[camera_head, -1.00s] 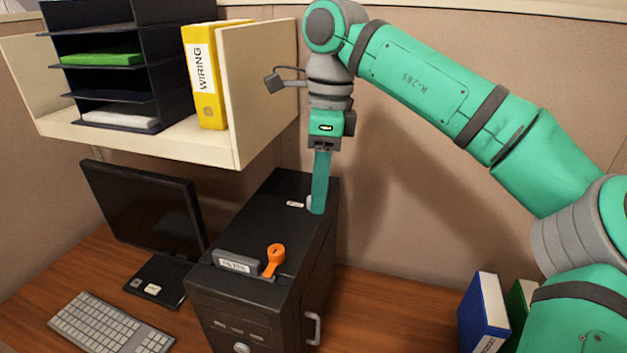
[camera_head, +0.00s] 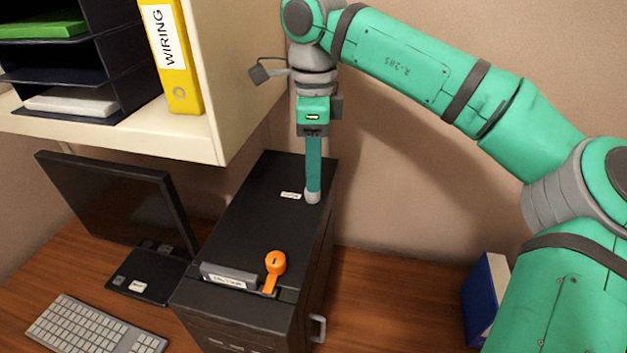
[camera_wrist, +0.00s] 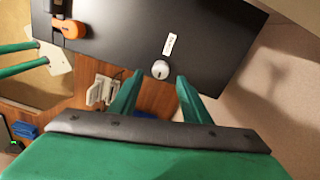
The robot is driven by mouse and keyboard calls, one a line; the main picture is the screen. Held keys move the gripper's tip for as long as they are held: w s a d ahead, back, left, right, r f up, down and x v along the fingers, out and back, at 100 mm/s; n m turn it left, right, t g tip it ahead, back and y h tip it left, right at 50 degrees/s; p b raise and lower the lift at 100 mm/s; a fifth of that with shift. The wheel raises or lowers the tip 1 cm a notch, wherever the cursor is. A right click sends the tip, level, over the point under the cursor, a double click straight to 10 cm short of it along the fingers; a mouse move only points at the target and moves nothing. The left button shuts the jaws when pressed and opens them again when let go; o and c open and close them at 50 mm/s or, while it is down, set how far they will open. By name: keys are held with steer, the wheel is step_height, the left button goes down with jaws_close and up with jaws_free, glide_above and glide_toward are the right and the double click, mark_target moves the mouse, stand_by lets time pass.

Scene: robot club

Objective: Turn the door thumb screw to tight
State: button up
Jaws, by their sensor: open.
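A pale round thumb screw (camera_wrist: 160,69) stands on the top panel of the black computer case (camera_head: 235,225), beside a small white label (camera_wrist: 169,45). I cannot read the label. In the head view the screw (camera_head: 312,197) shows right at the lower end of my gripper's green fingers. My gripper (camera_wrist: 160,75) is open and points down. In the wrist view the screw appears between the two fingertips, slightly nearer the left one, with gaps on both sides. I cannot tell how far the tips are above the panel. The screw's turn position is not readable.
An orange lever (camera_head: 273,270) and a grey labelled bar (camera_head: 229,276) sit at the case's front top edge. A shelf (camera_head: 190,135) with a yellow binder (camera_head: 172,60) overhangs at left. A monitor (camera_head: 115,205) is left of the case; a blue binder (camera_head: 480,295) is right.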

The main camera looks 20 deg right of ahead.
steer(key=shift+a+f, duration=0.1)
steer(key=shift+f, duration=2)
steer(key=shift+w, duration=0.1)
steer(key=shift+w, duration=0.1)
steer(key=c, duration=1)
steer(key=shift+c, duration=0.2)
steer(key=shift+d, duration=0.2)
